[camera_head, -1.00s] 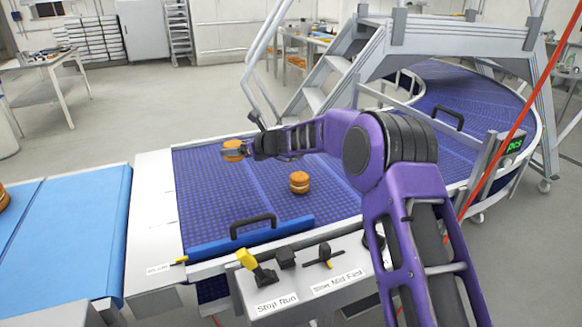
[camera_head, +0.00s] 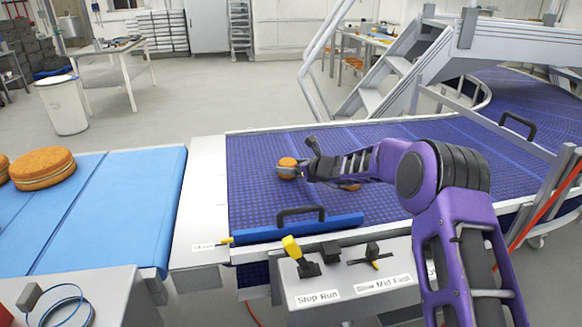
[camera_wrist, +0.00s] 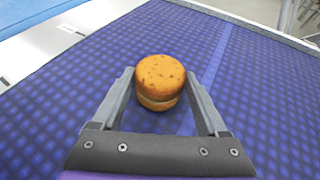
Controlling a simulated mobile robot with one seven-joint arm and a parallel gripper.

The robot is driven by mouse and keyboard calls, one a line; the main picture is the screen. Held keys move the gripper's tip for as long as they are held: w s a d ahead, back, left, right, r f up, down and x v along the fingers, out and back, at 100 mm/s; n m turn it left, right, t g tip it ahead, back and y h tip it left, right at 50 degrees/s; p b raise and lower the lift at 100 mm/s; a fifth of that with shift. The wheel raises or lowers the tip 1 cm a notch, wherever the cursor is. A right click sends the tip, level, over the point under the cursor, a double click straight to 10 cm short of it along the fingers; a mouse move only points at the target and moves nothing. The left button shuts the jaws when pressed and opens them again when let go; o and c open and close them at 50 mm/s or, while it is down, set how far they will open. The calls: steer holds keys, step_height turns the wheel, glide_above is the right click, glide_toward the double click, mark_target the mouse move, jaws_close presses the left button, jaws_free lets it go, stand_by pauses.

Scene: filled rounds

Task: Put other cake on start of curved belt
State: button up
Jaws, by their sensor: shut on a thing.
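My gripper (camera_head: 290,170) is over the start of the curved belt (camera_head: 250,195). It is shut on a small round orange-brown cake with a filled middle (camera_head: 287,163). In the wrist view the cake (camera_wrist: 160,78) sits between the two fingertips, with the purple-blue belt (camera_wrist: 60,120) behind it. I cannot tell whether the cake touches the belt. Another cake (camera_head: 352,187) lies on the curved belt to the right, mostly hidden behind my arm.
A blue flat belt (camera_head: 115,205) at the left carries a large cake (camera_head: 42,168) and part of another at the picture's edge. A black handle (camera_head: 300,212) stands at the curved belt's near edge. Stop/run and speed levers (camera_head: 298,254) stand in front.

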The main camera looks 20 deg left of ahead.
steer(key=shift+f, duration=0.2)
steer(key=o, duration=0.8)
steer(key=shift+c, duration=0.2)
steer(key=shift+r, duration=0.15)
steer(key=shift+r, duration=0.2)
steer(key=shift+s+d, duration=0.1)
steer(key=shift+d, duration=0.25)
steer(key=v, duration=1.1)
steer(key=shift+s+d+r, duration=0.1)
